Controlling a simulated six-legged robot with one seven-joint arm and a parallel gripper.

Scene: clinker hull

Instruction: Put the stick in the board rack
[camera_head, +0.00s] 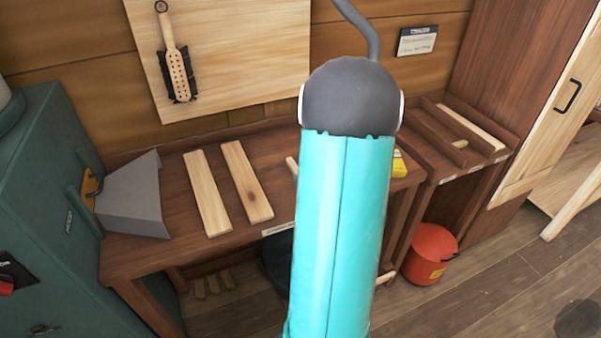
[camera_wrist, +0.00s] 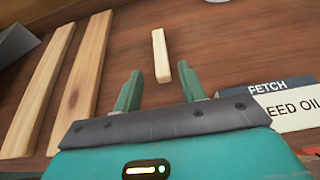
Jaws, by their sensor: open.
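The stick (camera_wrist: 160,52) is a short, pale wooden piece lying on the brown bench in the wrist view. In the head view only an end of the stick (camera_head: 292,166) shows, the rest hidden behind my arm. My gripper (camera_wrist: 160,70) is open and empty, its two green fingers pointing toward the stick. The stick's near end appears between the fingertips, but I cannot tell the height gap. The board rack (camera_head: 481,149) is a brown wooden tray with dividers, right of the bench in the head view. A pale board lies in its back part and a small pale piece nearer the front.
Two longer pale boards (camera_head: 207,192) (camera_head: 247,181) lie left of the stick. A grey metal hood (camera_head: 132,200) stands at the bench's left end. A yellow item (camera_head: 399,165) sits at its right end, partly hidden. A red bucket (camera_head: 430,253) stands on the floor below the rack.

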